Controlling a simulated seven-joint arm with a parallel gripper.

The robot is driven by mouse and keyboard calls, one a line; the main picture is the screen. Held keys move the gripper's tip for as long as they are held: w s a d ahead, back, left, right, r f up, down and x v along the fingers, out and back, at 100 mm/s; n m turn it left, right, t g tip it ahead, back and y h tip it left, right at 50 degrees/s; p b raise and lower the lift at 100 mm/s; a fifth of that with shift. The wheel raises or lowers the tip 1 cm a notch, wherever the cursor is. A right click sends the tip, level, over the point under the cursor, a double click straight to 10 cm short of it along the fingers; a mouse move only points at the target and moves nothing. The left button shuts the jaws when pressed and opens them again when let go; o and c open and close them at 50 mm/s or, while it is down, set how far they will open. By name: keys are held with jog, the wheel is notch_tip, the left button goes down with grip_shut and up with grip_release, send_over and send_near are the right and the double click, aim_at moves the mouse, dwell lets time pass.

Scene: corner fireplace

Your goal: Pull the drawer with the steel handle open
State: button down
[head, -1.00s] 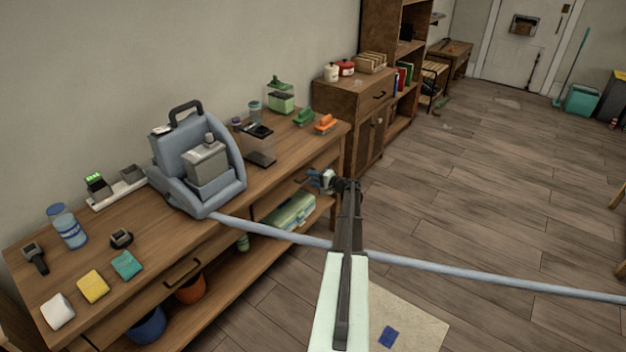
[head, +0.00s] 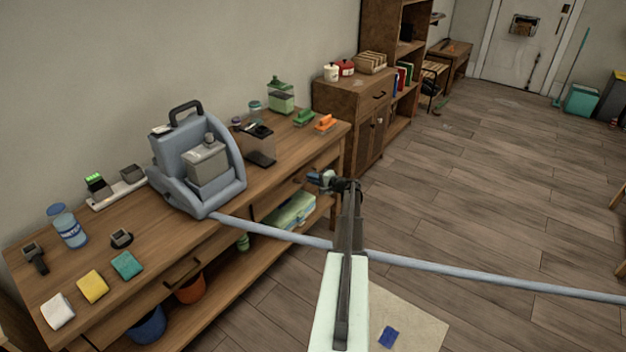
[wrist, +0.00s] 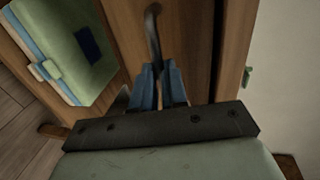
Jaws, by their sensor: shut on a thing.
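The wooden drawer (head: 268,205) is in the right part of the workbench's front, below the top. Its steel handle (wrist: 153,38) is a curved grey bar in the wrist view. My gripper (wrist: 159,88) has its blue fingers shut on this handle, and they hide part of it. In the head view my gripper (head: 318,178) is at the bench's front right, and the handle is mostly hidden there. I cannot tell from these views whether the drawer stands out from the bench.
A second drawer with a dark handle (head: 183,270) is at the left. A green case (head: 290,212) lies on the lower shelf below my gripper. A blue-grey hose (head: 450,269) crosses in front of the bench, near my arm. Floor to the right is clear.

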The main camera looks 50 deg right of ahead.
jog(key=shift+s, duration=0.15)
jog(key=f+v, duration=0.2)
jog(key=v, duration=1.1)
jog(key=s+f+v, duration=0.1)
jog(key=f+v, duration=0.2)
jog(key=v, duration=0.9)
jog(key=shift+s, duration=0.45)
jog(key=c, duration=1.2)
grip_release()
jog(key=shift+f, duration=0.1)
jog(key=shift+o, duration=0.2)
jog(key=shift+s, duration=0.1)
jog(key=v, duration=1.3)
jog(key=shift+s, duration=0.3)
